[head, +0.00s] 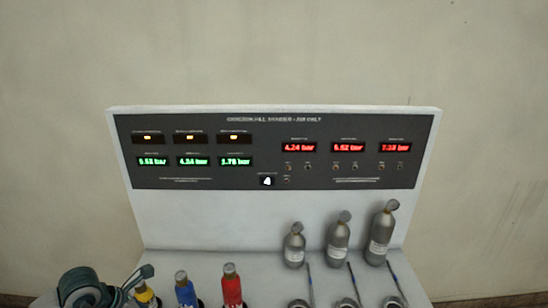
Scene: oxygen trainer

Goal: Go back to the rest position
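The trainer console (200,225) is a white bench with an upright back. Its dark panel (225,172) carries green and red pressure readouts in bar and three amber lamps. Three grey cylinders (338,235) stand on the right of the bench, rising in height to the right. A yellow bottle (145,296), a blue bottle (185,290) and a red bottle (232,287) stand upright at the front left, their lower parts cut off or in dark holders.
Three thin grey rods with round bases (346,303) stand before the cylinders. A plain wall (270,50) is behind. The bench middle looks clear.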

